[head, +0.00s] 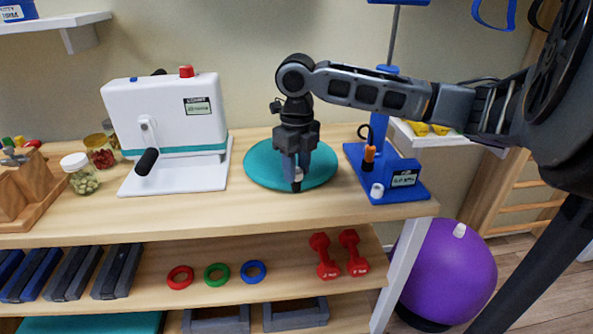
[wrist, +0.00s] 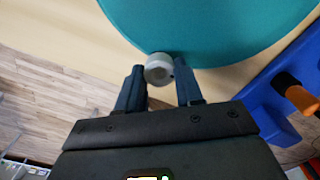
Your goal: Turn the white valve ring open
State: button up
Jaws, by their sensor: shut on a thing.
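The white valve ring (wrist: 158,69) sits at the rim of a round teal cushion (wrist: 205,30), between my fingertips in the wrist view. Its round grey-white end faces the camera. In the head view only a small pale part of the ring (head: 298,174) shows at the cushion's front edge, mostly hidden by my fingers. My gripper (head: 296,186) points down over the front of the teal cushion (head: 262,165) and is shut on the ring. My gripper (wrist: 159,75) shows one dark finger on each side of the ring. I cannot tell how far the ring is turned.
A blue stand (head: 407,190) with an orange-tipped part is close on the right. A white crank machine (head: 165,115) stands left. Jars (head: 80,178) and a wooden block (head: 30,195) are farther left. The wooden table (head: 225,213) is clear in front of the cushion.

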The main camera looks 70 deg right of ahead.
jog(key=shift+n, duration=0.6)
jog(key=o, duration=1)
